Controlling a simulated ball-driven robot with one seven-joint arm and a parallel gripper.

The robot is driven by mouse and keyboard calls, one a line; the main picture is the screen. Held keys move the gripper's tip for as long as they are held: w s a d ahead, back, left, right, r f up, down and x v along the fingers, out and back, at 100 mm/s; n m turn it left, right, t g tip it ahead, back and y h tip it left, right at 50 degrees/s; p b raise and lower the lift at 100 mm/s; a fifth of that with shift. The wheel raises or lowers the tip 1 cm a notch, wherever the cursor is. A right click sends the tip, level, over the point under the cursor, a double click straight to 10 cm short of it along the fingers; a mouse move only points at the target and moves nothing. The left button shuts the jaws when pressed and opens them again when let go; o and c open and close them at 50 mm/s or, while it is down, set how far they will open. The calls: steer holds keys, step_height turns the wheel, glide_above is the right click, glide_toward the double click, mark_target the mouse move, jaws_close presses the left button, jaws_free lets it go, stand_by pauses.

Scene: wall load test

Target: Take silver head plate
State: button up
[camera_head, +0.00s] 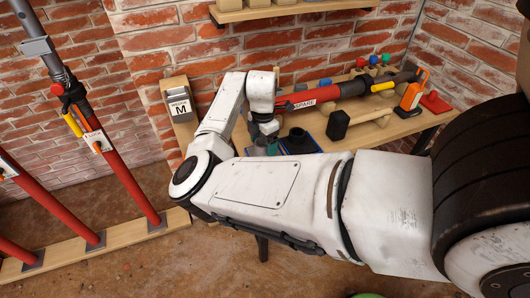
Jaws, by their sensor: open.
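My white arm reaches over the wooden bench (385,132) from the lower right. My gripper (262,138) points down at the bench's near left part. It is small and dark here, and its jaws are open. Small grey pieces (258,149) sit just below and beside it, partly hidden by my arm. I cannot tell whether one of them is the silver head plate, or whether the gripper touches them. A grey plate-like piece (35,46) is on the upper part of the left prop, far from my gripper.
A red prop labelled SPARE (305,102) lies along the bench behind my gripper. A dark tray (299,142), a black-headed mallet (338,125), an orange device (411,94) and an M-labelled box (178,102) are nearby. Red props (125,180) stand on a floor board at left.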

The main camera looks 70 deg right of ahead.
steer(key=c, duration=1.4)
steer(key=shift+c, duration=0.3)
steer(key=shift+r, duration=0.15)
